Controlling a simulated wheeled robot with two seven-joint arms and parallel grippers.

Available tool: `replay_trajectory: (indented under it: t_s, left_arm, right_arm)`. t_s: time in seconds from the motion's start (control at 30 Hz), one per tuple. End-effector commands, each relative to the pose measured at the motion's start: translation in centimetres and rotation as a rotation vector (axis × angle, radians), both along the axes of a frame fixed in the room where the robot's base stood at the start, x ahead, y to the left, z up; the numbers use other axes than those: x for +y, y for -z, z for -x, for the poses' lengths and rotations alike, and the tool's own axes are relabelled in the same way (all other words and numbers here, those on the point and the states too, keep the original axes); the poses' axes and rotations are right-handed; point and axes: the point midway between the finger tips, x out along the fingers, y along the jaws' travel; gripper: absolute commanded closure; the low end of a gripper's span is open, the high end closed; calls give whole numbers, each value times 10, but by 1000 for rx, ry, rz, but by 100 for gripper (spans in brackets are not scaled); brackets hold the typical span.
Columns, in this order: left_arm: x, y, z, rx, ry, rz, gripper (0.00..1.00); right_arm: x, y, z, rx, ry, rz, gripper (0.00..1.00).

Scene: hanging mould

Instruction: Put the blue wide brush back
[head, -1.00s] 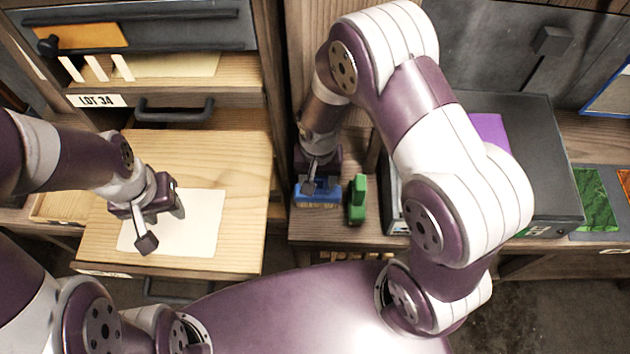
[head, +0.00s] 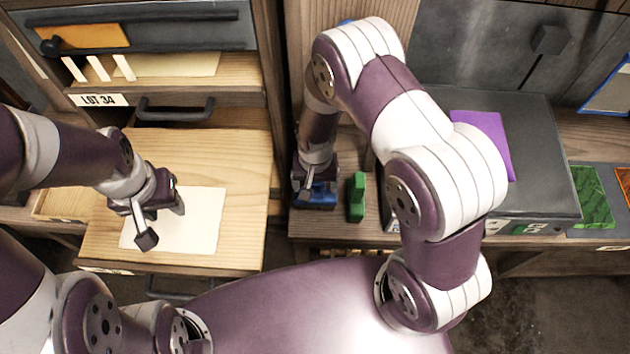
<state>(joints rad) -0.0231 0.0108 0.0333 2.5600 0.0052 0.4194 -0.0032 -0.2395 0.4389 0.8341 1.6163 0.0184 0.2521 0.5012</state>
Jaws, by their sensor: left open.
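The blue wide brush (head: 323,199) is at the left end of the wooden shelf in the middle of the head view, mostly covered by my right gripper. My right gripper (head: 312,190) points down right over it. Whether its jaws are closed on the brush is hidden. A green brush-like piece (head: 356,197) stands upright just to the right, apart from the gripper. My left gripper (head: 160,215) is open and empty above a pale sheet (head: 205,222) on the pulled-out wooden board at left.
A dark grey box (head: 545,190) with a purple sheet (head: 484,138) on top stands right of my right arm. Green (head: 592,198) and orange pieces lie further right. A gap separates the board from the shelf.

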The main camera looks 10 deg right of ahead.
Motion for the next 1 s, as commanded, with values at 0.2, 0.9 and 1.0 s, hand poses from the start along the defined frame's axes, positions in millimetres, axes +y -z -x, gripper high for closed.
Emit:
replay_trajectory:
  t_s: [0.2,0.9,1.0]
  left_arm:
    - [0,1,0,0,0,0,57]
    - [0,18,0,0,0,0,57]
    - [0,18,0,0,0,0,57]
  right_arm:
    - [0,-13,-1,-4,0,-1,19]
    - [-27,-149,19,-37,-81,-4,19]
    - [-52,-170,47,-79,-182,2,19]
